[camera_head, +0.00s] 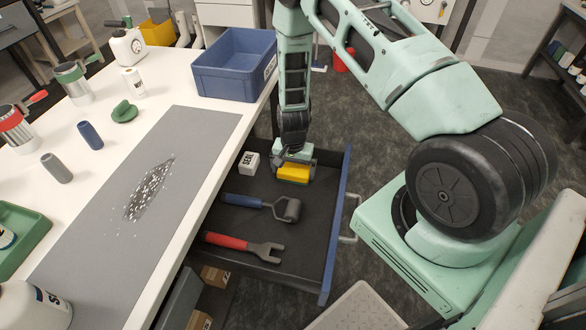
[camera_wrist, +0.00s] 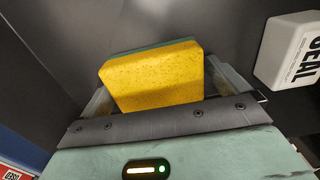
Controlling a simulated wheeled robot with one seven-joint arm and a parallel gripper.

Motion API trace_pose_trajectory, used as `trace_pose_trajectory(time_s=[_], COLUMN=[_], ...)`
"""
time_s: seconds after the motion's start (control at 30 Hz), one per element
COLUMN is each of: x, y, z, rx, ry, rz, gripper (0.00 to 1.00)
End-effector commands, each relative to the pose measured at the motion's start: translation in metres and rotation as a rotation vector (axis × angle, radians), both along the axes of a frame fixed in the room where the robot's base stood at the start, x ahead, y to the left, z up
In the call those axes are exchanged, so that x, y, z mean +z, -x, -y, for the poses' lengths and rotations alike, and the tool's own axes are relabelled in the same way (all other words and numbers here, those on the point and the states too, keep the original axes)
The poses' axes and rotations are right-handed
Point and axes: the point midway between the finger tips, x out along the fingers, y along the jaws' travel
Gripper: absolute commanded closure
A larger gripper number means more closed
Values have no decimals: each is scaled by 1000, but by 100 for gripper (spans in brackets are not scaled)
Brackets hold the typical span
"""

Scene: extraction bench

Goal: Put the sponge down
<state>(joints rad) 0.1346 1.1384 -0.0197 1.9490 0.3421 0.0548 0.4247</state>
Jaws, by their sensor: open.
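The yellow sponge (camera_head: 294,173) is at the far end of the open drawer (camera_head: 285,240), beside the white SEAL box (camera_head: 249,162). In the wrist view the sponge (camera_wrist: 155,78) shows its yellow face and a thin green layer along its far edge. My gripper (camera_head: 294,163) reaches down into the drawer at the sponge. In the wrist view my gripper (camera_wrist: 165,88) is open, with one finger on either side of the sponge. The fingertips are partly hidden, and I cannot tell whether the sponge's underside touches the drawer floor.
A blue-handled roller (camera_head: 270,205) and a red-handled fork-like tool (camera_head: 243,246) lie nearer in the drawer. The SEAL box (camera_wrist: 290,52) is close on the right in the wrist view. A blue bin (camera_head: 235,68) stands on the bench above. Bare drawer floor lies between sponge and roller.

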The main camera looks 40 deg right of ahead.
Motion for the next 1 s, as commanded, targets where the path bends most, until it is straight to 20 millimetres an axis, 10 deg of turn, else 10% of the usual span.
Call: trace_pose_trajectory(time_s=[0.77,1.0], x=[121,178], y=[2,8], z=[-1,-73], rx=[2,226], ry=[-1,-68], rz=[-3,20], gripper=[0,0])
